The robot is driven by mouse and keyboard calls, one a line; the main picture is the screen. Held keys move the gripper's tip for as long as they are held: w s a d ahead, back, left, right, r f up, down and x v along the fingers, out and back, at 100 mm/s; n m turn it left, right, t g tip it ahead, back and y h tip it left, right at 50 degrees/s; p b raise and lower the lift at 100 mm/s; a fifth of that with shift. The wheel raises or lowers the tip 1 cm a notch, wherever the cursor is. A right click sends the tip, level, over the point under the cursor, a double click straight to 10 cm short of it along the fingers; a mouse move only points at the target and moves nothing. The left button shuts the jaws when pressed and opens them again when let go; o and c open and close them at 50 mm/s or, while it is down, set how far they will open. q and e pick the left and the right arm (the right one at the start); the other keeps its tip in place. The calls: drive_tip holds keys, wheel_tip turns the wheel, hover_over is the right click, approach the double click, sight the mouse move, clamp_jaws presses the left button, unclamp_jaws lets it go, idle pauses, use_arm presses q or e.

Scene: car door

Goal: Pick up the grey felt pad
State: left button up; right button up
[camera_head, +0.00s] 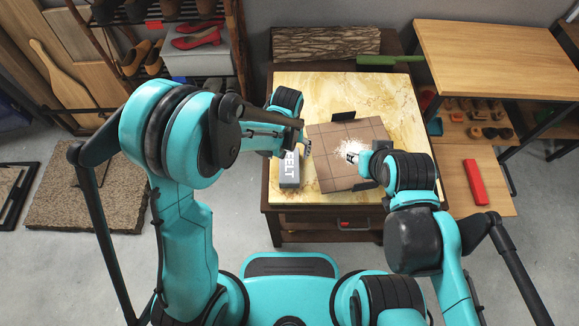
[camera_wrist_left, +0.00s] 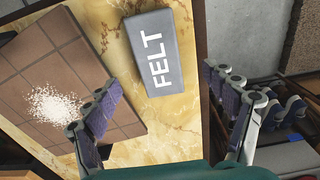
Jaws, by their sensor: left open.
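The grey felt pad (camera_head: 289,178), a box-like block with white "FELT" lettering, lies on the marble-patterned tabletop left of the tile board. It also shows in the left wrist view (camera_wrist_left: 168,72), at upper centre. My left gripper (camera_head: 304,151) is near the pad's far end in the head view, partly hidden by its own arm. In the left wrist view my left gripper (camera_wrist_left: 165,100) is open and empty, its fingers spread wide; the pad lies beyond them, apparently untouched. My right gripper (camera_head: 351,156) is over the tile board; its jaw state is unclear.
The brown tile board (camera_head: 332,177) bears scattered white granules (camera_wrist_left: 52,106) and has black pieces at its edges. A log (camera_head: 325,43) and a green-handled tool (camera_head: 385,60) lie behind. A wooden side table (camera_head: 490,60) stands right, a shoe rack left.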

sight(289, 164)
use_arm(q)
wheel_tip(289, 164, down, 3)
drive_tip(key=shift+d+f+b, duration=0.1)
drive_tip(key=shift+d+b, duration=0.05)
drive_tip(key=shift+b, duration=0.4)
wheel_tip(289, 164, down, 5)
drive_tip(key=shift+w+f+b, duration=0.15)
drive_tip(key=shift+f+b, duration=0.05)
drive_tip(key=shift+b, duration=1.05)
drive_tip(key=shift+r, duration=0.1)
drive_tip(key=c, duration=1.2)
